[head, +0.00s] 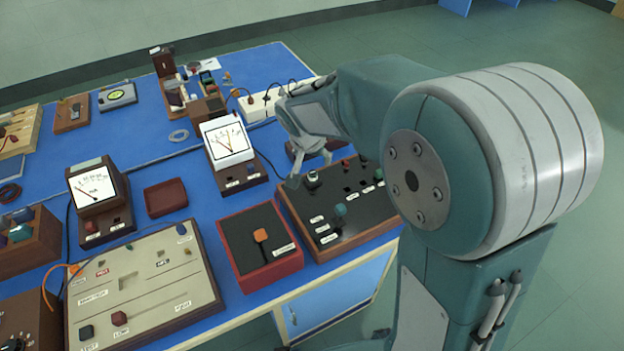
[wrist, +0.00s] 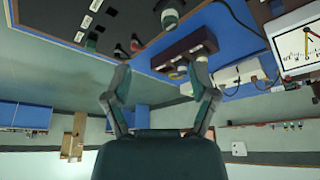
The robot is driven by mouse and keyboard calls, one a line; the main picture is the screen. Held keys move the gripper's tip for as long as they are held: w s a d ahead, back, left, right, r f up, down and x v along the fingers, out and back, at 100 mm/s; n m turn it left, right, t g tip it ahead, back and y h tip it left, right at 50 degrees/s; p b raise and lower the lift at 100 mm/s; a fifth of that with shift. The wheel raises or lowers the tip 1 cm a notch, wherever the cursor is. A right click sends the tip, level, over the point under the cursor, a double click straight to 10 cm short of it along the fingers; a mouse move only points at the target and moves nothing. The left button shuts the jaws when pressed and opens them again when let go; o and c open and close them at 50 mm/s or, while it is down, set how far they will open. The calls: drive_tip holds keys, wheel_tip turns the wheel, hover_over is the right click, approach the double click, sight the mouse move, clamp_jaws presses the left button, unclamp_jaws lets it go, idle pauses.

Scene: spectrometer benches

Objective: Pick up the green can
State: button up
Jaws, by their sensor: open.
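I cannot pick out a green can for certain. A small pale, greenish round piece (wrist: 170,17) shows at the top of the wrist view, at the edge of the black panel. A teal knob (head: 340,210) stands on the black control panel (head: 345,238) in the head view. My gripper (head: 311,169) is above the back left part of that panel, partly hidden by my arm. In the wrist view my gripper (wrist: 160,66) has its two fingers spread, with nothing held between them.
A red-rimmed box (head: 265,270) with an orange button stands left of the panel. A white meter (head: 228,142) stands behind it, and a beige board (head: 145,280) lies at the front left. A maroon block (wrist: 185,48) lies beyond my fingers. Blue tabletop (head: 130,130) is bare between instruments.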

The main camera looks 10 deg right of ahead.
sight(312, 173)
drive_tip(key=x, duration=0.4)
drive_tip(key=a+x, duration=0.1)
drive_tip(key=x, duration=0.2)
drive_tip(key=shift+w, duration=0.3)
drive_tip(key=shift+x, duration=2.7)
drive_tip(key=shift+w+a+r, duration=0.1)
drive_tip(key=shift+w+a, duration=0.1)
clamp_jaws()
